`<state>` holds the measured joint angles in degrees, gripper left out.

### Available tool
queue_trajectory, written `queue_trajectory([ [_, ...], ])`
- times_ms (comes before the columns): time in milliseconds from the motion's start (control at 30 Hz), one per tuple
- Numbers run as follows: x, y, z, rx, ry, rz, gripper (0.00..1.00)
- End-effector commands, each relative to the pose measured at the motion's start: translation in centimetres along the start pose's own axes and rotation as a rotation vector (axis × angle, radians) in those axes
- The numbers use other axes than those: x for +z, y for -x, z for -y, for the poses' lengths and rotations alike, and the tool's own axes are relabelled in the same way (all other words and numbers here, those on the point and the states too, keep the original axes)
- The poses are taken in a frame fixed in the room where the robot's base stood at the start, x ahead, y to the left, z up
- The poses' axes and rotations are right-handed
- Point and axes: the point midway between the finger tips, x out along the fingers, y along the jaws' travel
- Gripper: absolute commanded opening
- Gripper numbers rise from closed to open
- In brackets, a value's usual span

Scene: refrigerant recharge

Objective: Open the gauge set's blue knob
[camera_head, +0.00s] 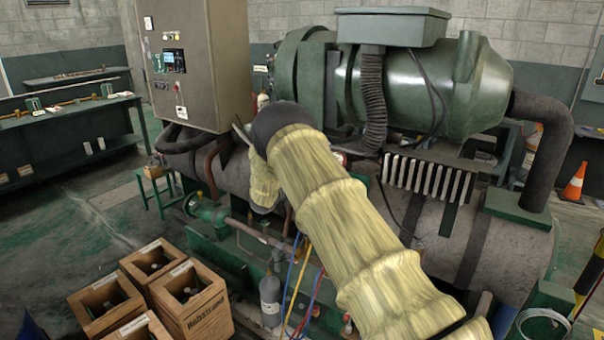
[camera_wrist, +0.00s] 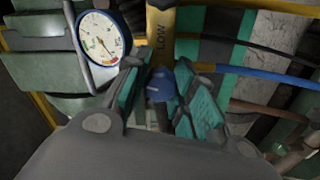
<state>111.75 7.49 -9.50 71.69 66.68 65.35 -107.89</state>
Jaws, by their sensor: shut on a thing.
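The blue knob (camera_wrist: 160,86) of the gauge set sits between the two teal-padded fingers of my gripper (camera_wrist: 158,92) in the wrist view. The gripper is shut on the knob. A yellow body marked LOW (camera_wrist: 161,30) rises just beyond the knob. A round white dial gauge (camera_wrist: 101,38) is at the upper left of the wrist view. In the head view my arm, in a yellowish sleeve, hides the gripper, the knob and the gauges.
Blue, yellow and red hoses (camera_head: 299,285) hang beside a grey cylinder (camera_head: 270,300). A large green compressor (camera_head: 425,85) and a control cabinet (camera_head: 198,65) stand behind. Wooden crates (camera_head: 193,300) are on the floor at lower left. A blue hose (camera_wrist: 262,75) runs right in the wrist view.

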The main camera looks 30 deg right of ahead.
Motion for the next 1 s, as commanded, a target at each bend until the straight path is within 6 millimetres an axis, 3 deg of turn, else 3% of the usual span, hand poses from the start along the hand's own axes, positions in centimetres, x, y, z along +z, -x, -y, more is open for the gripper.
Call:
queue_trajectory([
  [500,-0.25,0.16,0.02,-0.001,0.382,-0.004,0.02],
  [1000,-0.21,0.13,0.07,-0.001,0.481,-0.004,0.02],
])
